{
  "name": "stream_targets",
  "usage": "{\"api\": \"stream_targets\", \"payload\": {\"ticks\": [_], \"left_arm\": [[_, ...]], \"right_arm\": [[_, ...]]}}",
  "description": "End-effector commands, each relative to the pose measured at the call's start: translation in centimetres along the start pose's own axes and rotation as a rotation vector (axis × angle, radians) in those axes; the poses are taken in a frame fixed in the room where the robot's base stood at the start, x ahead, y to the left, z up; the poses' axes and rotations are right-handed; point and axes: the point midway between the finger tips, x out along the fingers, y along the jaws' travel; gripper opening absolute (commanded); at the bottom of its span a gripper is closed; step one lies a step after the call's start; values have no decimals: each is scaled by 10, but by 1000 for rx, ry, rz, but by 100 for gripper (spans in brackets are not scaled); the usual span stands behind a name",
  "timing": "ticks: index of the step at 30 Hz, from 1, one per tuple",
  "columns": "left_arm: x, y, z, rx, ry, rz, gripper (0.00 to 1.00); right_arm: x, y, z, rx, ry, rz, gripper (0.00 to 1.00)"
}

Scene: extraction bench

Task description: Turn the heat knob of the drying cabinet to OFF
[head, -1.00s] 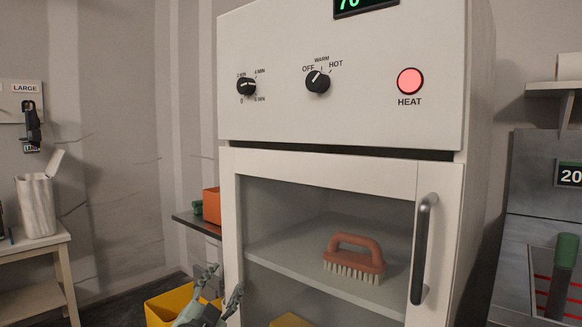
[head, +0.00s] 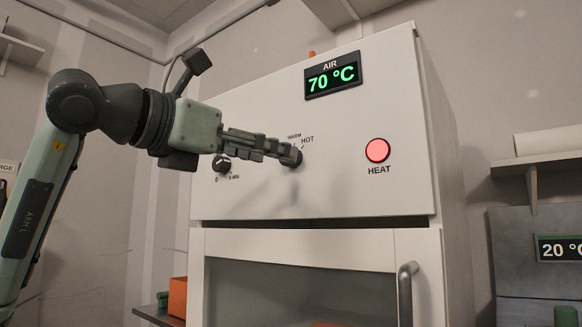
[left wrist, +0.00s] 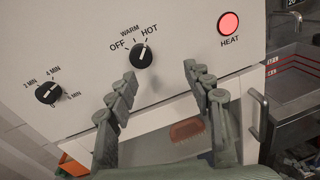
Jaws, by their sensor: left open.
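The drying cabinet (head: 310,110) is a white box with a sloped control panel and a glass door below. Its heat knob (left wrist: 141,55) is black with a white mark, labelled OFF, WARM and HOT; in the left wrist view the mark appears to point up toward HOT. My left gripper (head: 291,156) reaches across the panel from the left, its fingertips in front of the knob and partly hiding it. In the left wrist view the gripper (left wrist: 159,72) is open and empty, with the knob above the gap. Contact cannot be told. My right gripper is out of view.
A timer knob (head: 221,163) sits left of the heat knob, under my gripper. The HEAT lamp (head: 377,150) is lit red, and the air display (head: 333,80) reads 70 °C. The door handle (head: 406,290) stands out at lower right.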

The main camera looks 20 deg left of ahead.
Motion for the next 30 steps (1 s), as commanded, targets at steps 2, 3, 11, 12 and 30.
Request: {"api": "stream_targets", "payload": {"ticks": [2, 3, 11, 12, 30], "left_arm": [[-12, 13, 6, 23, -1, 76, 51], [-14, 16, 8, 27, 0, 96, 51], [15, 22, 10, 27, 4, 109, 51], [22, 23, 9, 27, 5, 108, 51], [62, 27, 9, 30, 1, 108, 51]], "right_arm": [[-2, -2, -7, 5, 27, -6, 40], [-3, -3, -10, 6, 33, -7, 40], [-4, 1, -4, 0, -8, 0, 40], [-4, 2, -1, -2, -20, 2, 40], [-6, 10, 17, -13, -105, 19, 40]]}}
